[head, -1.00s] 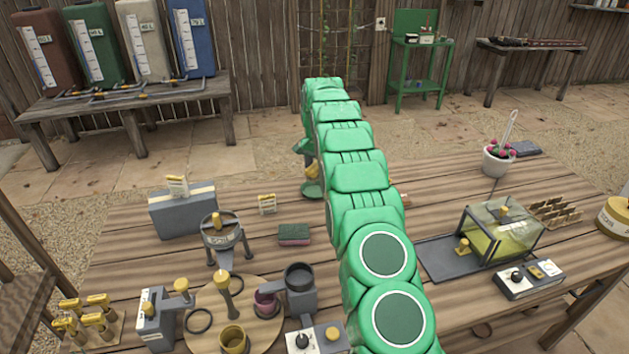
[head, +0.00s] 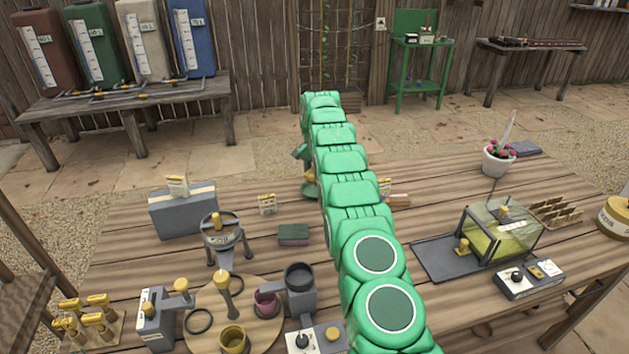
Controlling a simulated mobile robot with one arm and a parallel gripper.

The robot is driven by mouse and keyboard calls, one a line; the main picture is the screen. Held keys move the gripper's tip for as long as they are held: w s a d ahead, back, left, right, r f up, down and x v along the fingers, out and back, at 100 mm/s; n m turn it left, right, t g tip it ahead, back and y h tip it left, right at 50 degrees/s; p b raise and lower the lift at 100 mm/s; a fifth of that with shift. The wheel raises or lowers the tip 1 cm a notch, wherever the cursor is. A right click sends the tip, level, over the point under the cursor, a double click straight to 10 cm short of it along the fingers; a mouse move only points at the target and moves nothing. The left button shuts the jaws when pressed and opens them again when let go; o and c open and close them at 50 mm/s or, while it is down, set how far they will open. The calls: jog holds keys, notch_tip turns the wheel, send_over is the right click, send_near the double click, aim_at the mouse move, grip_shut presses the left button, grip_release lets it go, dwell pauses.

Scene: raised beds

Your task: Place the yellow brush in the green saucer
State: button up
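A small yellow piece, which looks like part of the yellow brush (head: 310,177), shows at the left edge of my arm. It is just above or in the green saucer (head: 309,190), and I cannot tell whether they touch. The saucer is on the far part of the table, its right side hidden by my arm. A green part of my gripper (head: 302,153) sticks out left of the arm, right above the yellow piece. The fingers are hidden or too small to see, so their grip on the brush cannot be made out.
A green sponge (head: 293,234) lies left of my arm. A grey box (head: 182,212) and a sieve on a stand (head: 222,232) are further left. A tan block (head: 399,200) lies just right of the arm. A glass case (head: 500,230) and a flower pot (head: 498,160) stand at the right.

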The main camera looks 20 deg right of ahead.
aim_at(315, 180)
jog(key=shift+w+f, duration=0.15)
jog(key=shift+f, duration=0.05)
jog(key=shift+f, duration=1.5)
jog(key=shift+f, duration=0.6)
jog(key=o, duration=1.1)
jog(key=shift+r, duration=0.1)
